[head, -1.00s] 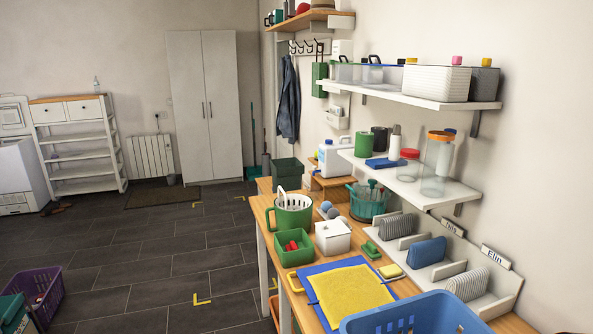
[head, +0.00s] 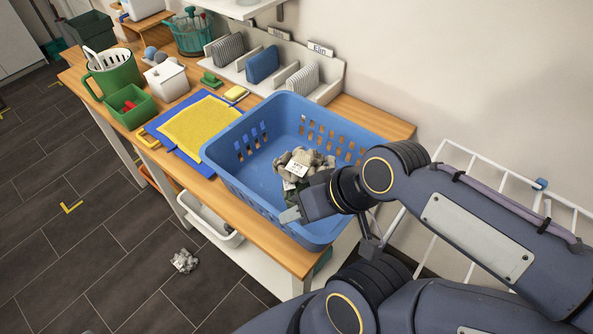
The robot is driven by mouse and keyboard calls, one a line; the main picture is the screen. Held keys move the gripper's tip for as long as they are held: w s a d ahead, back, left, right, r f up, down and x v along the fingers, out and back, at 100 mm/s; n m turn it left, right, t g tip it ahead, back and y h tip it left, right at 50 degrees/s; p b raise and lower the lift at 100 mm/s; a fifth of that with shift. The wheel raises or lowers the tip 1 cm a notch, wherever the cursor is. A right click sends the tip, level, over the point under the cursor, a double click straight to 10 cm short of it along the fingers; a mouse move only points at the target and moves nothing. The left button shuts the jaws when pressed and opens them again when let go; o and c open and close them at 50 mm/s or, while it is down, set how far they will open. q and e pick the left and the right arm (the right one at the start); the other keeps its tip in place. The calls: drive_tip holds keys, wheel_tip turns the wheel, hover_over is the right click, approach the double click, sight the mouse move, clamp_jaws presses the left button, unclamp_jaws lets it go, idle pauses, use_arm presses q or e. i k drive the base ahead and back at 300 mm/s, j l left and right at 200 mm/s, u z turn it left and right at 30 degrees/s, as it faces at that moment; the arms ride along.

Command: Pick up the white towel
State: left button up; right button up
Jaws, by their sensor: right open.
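I cannot pick out for certain which item is the white towel. A crumpled pale grey-beige cloth (head: 306,160) with a white tag lies in the blue basket (head: 228,180) on the table. A similar tagged crumpled cloth (head: 185,261) lies on the floor. A white-and-grey striped rolled cloth (head: 302,78) stands in the wall-side holder behind the basket. My right gripper (head: 290,206) is over the basket's near side, just below the cloth in the picture. It is open; its fingers are partly hidden by my wrist. My left gripper is out of view.
A yellow cloth on a blue mat (head: 159,125) lies left of the basket. A green mug (head: 116,71), a green box (head: 130,107) and a white box (head: 166,82) stand farther left. A white wire rack (head: 480,160) is at the right. The floor at left is mostly clear.

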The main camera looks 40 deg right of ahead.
sight(184, 261)
drive_tip(key=z, duration=1.3)
drive_tip(key=j+u, duration=0.2)
drive_tip(key=u, duration=0.25)
drive_tip(key=j+u, duration=0.2)
drive_tip(key=u, duration=0.25)
drive_tip(key=j+u, duration=0.2)
drive_tip(key=u, duration=0.25)
drive_tip(key=i+j+u, duration=0.1)
drive_tip(key=j, duration=0.3)
drive_tip(key=i+j+u, duration=0.15)
drive_tip(key=i+j, duration=0.15)
drive_tip(key=i+j+u, duration=0.1)
drive_tip(key=i+j, duration=0.15)
drive_tip(key=j, duration=0.15)
